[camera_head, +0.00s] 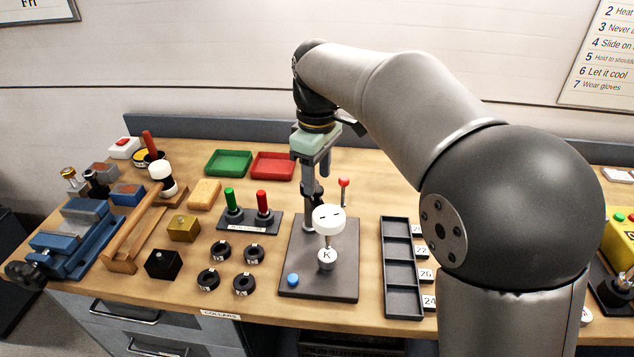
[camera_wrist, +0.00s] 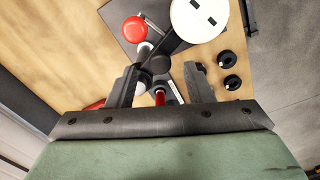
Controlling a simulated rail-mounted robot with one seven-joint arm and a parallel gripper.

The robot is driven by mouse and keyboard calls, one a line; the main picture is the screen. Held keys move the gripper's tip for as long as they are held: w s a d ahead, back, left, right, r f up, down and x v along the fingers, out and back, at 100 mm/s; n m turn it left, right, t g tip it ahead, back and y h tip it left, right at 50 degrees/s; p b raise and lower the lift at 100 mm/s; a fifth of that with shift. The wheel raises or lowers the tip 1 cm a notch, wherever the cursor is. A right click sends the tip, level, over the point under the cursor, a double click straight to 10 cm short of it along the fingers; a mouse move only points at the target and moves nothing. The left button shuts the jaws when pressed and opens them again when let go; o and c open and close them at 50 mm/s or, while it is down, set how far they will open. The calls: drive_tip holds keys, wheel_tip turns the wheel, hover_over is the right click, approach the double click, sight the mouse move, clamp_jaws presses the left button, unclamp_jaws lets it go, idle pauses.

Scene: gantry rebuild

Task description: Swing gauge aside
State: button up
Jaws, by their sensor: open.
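The gauge is a white round dial (camera_head: 328,218) on a dark arm from an upright post (camera_head: 309,212), above a dark base plate (camera_head: 315,282). A red ball-topped lever (camera_head: 344,182) rises right of the post. My gripper (camera_head: 317,168) is open and points down over the post. In the wrist view, the fingers (camera_wrist: 165,82) stand apart, with the post top (camera_wrist: 159,64) showing between and just beyond them. The white dial (camera_wrist: 199,18) and red ball (camera_wrist: 134,29) also show there. I cannot tell whether either finger touches the post.
Black collars (camera_head: 208,279) and a peg stand (camera_head: 248,219) lie left. A slotted black tray (camera_head: 402,268) lies right. Green (camera_head: 228,163) and red trays (camera_head: 273,166) lie behind left.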

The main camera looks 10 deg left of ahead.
drive_tip(key=shift+f, duration=1.15)
clamp_jaws()
